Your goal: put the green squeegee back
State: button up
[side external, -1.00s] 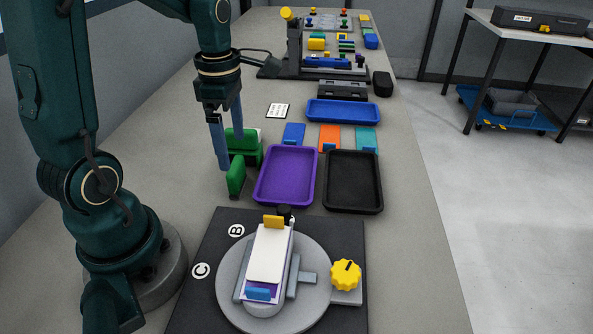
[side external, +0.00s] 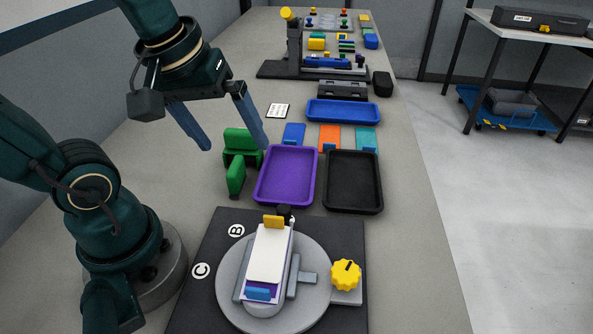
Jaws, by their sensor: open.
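A purple tray (side external: 258,195) and a black tray (side external: 330,202) lie right of the green pieces. A turntable (side external: 228,288) with a white-topped block (side external: 268,252) and a yellow knob (side external: 345,275) is in front. A blue tray (side external: 343,121) and coloured cards are behind.

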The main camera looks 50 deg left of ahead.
jog(key=d+m, duration=0.1)
jog(key=m, duration=0.1)
jog(key=s+m+t, duration=0.1)
jog(key=m, duration=0.2)
jog(key=s+d+m, duration=0.1)
jog(key=m, duration=0.2)
jog(key=shift+s+d+f+t+h, duration=0.1)
jog(key=shift+d+f+t+h, duration=0.2)
jog(key=shift+d, duration=0.05)
